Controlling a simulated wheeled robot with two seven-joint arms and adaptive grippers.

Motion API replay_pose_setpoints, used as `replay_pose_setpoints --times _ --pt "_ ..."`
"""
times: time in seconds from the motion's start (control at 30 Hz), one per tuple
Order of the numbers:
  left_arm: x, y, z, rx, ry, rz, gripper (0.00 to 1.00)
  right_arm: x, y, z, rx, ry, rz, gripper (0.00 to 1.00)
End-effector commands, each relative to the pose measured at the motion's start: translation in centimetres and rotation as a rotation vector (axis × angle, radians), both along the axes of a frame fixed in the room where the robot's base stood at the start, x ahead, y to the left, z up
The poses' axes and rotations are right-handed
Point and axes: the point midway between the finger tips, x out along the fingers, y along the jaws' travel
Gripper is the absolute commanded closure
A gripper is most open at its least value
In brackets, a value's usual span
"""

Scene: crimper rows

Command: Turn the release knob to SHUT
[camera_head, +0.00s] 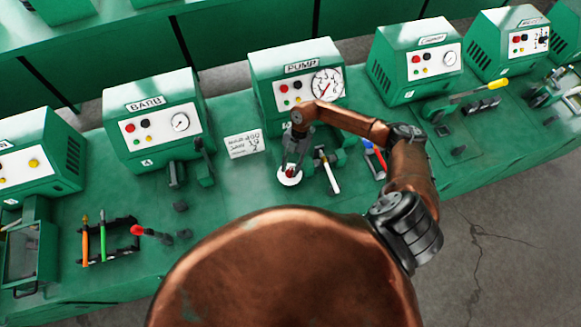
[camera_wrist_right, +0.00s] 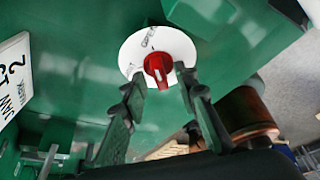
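The release knob is a red knob (camera_head: 290,171) on a round white plate (camera_head: 288,180), on the green bench in front of the PUMP box (camera_head: 297,75). In the right wrist view the red knob (camera_wrist_right: 158,68) lies on the white plate (camera_wrist_right: 180,46), with a pale mark on its lower part. In the head view my right gripper (camera_head: 291,165) points down over the knob. My left gripper is out of view.
Bare bench lies in front of the card.

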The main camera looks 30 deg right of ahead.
Motion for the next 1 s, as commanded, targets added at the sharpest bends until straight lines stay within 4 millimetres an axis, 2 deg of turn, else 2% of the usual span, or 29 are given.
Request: replay_pose_setpoints --times 0.23,0.63,1.0 --pt "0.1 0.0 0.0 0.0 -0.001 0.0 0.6 -0.06 -0.04 -0.07 0.0 0.0 -0.002 0.73" --pt "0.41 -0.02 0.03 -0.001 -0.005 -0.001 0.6 -0.03 -0.03 -0.03 0.001 -0.001 -0.002 1.0" --pt "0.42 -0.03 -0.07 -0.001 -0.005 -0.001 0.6 0.02 -0.03 -0.02 0.001 -0.001 0.006 1.0"
